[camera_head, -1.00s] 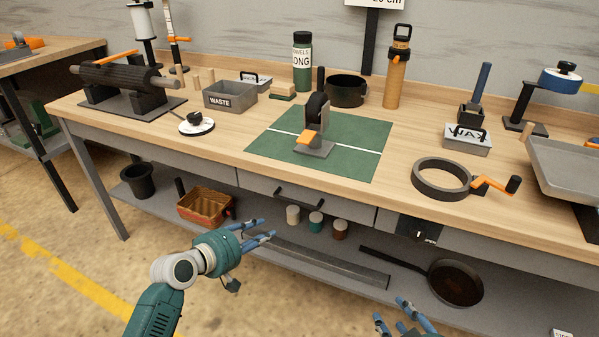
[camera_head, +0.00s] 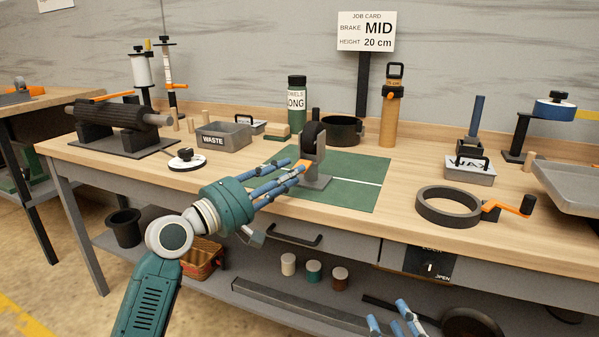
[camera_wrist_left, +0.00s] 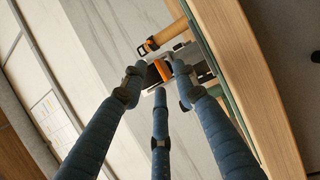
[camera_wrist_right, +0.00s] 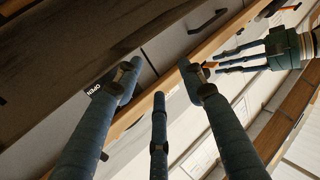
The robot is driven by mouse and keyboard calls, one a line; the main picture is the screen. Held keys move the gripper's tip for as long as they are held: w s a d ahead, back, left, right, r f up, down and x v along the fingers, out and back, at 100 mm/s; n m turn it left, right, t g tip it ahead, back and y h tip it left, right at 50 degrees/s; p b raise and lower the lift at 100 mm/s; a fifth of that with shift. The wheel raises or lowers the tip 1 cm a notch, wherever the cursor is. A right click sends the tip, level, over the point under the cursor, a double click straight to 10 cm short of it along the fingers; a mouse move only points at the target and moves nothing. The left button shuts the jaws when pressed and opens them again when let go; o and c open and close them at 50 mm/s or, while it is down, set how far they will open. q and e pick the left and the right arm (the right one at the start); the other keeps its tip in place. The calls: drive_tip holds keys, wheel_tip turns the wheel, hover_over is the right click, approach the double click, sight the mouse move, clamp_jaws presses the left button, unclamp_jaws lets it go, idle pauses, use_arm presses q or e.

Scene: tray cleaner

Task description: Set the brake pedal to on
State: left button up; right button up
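In the left wrist view, the orange tab (camera_wrist_left: 162,69) shows between the spread fingertips. My right gripper (camera_head: 390,315) is open and empty, low in front of the bench; its spread fingers (camera_wrist_right: 158,82) fill the right wrist view.
A job card (camera_head: 366,31) reads brake MID, height 20 cm. A waste bin (camera_head: 224,136) and a round lidded disc (camera_head: 187,159) stand left of the mat. A black ring (camera_head: 448,207) with an orange-armed crank lies to the right. A drawer handle (camera_head: 293,236) projects below the bench top.

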use_arm(q)
drive_tip(key=shift+x, duration=1.9)
use_arm(e)
drive_tip(key=shift+s+a+r+t+y, duration=0.15)
drive_tip(key=shift+r+t, duration=0.3)
drive_tip(key=shift+r, duration=0.55)
drive_tip(key=shift+w+a+r+t+y, duration=0.1)
drive_tip(key=shift+r+t+y, duration=0.25)
drive_tip(key=shift+r, duration=0.6)
